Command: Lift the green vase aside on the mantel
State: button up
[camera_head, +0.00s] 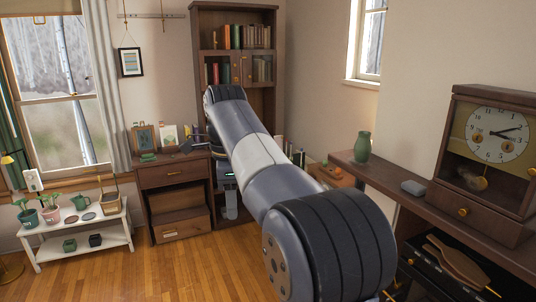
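The green vase (363,146) stands upright on the brown mantel (400,190), near its far left end. It is a small, plain vase with a narrow neck, close to the wall. Nothing touches it. My arm reaches from the bottom right up and away to the left, then bends down in front of the bookcase. The far end of my arm, with my gripper (230,205), is low and left of the vase, well apart from it. The fingers are too small and partly hidden to make out, so I cannot see whether they are open or shut.
A grey rounded box (413,187) lies on the mantel between the vase and a large wooden clock (487,160). Bare mantel shows around the box. Below is a dark recess with wooden paddles (458,262). A bookcase (206,40), a dresser (172,176) and a white plant stand (78,245) stand beyond.

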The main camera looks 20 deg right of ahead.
aim_at(363, 149)
jog(key=i+j+z, duration=0.2)
jog(key=i, duration=1.45)
jog(key=i+z, duration=0.3)
jog(key=z, duration=0.15)
jog(key=i+z, duration=0.4)
jog(key=i+j+z, duration=0.15)
jog(key=z, duration=0.3)
jog(key=i+z, duration=0.25)
jog(key=z, duration=0.25)
jog(key=i+j+z, duration=0.1)
jog(key=i+z, duration=0.15)
jog(key=z, duration=0.2)
jog(key=i+j+z, duration=0.15)
jog(key=z, duration=0.35)
jog(key=i+j, duration=0.05)
